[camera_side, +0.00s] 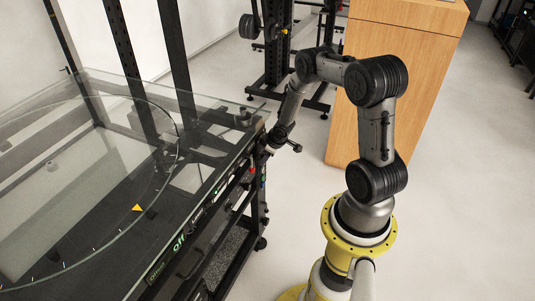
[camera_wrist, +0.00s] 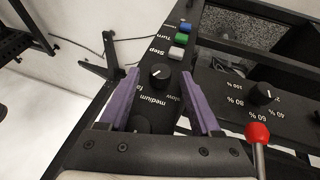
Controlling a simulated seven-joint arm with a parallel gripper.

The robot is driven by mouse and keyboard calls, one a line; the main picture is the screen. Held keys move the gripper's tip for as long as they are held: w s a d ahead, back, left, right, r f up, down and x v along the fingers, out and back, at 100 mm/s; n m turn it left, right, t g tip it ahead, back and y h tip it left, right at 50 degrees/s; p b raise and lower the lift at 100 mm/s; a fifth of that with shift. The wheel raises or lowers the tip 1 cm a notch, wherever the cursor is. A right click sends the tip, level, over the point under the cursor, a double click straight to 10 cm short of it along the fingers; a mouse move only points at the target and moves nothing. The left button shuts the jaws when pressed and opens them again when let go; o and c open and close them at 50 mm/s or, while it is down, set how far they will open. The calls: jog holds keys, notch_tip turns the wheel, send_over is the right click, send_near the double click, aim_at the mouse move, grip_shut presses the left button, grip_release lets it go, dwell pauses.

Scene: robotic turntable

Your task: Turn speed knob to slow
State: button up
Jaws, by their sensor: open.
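In the wrist view, a black speed knob (camera_wrist: 160,75) with a white pointer mark sits on a dark panel. Upside-down labels beside it read slow, medium and a partly hidden word starting "fa". The mark seems to slant toward the lower left, but I cannot tell its setting surely. My gripper (camera_wrist: 160,74) is open, its purple fingers spread left and right of the knob in the picture; contact is not clear. In the side view my gripper (camera_side: 279,136) is small and dark at the front edge of the glass-topped turntable (camera_side: 110,85); the knob cannot be made out there.
A grey Step button (camera_wrist: 177,53), a green Turn button (camera_wrist: 182,40) and a blue button (camera_wrist: 187,28) lie beyond the knob. Right of it are a percentage knob (camera_wrist: 263,94) and a red-ball lever (camera_wrist: 257,132). A wooden cabinet (camera_side: 400,50) stands behind my arm.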

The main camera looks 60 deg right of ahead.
jog(key=v, duration=1.3)
jog(key=shift+r, duration=0.35)
jog(key=shift+s+a, duration=0.1)
jog(key=w+d+r+t+y, duration=0.1)
jog(key=w+d+r+t, duration=0.1)
jog(key=w+d, duration=0.15)
jog(key=shift+s+d+f+m+g+y, duration=0.95)
jog(key=shift+s+d+y, duration=0.45)
jog(key=shift+s+y, duration=0.55)
jog(key=x, duration=1.3)
jog(key=shift+f, duration=0.4)
grip_shut()
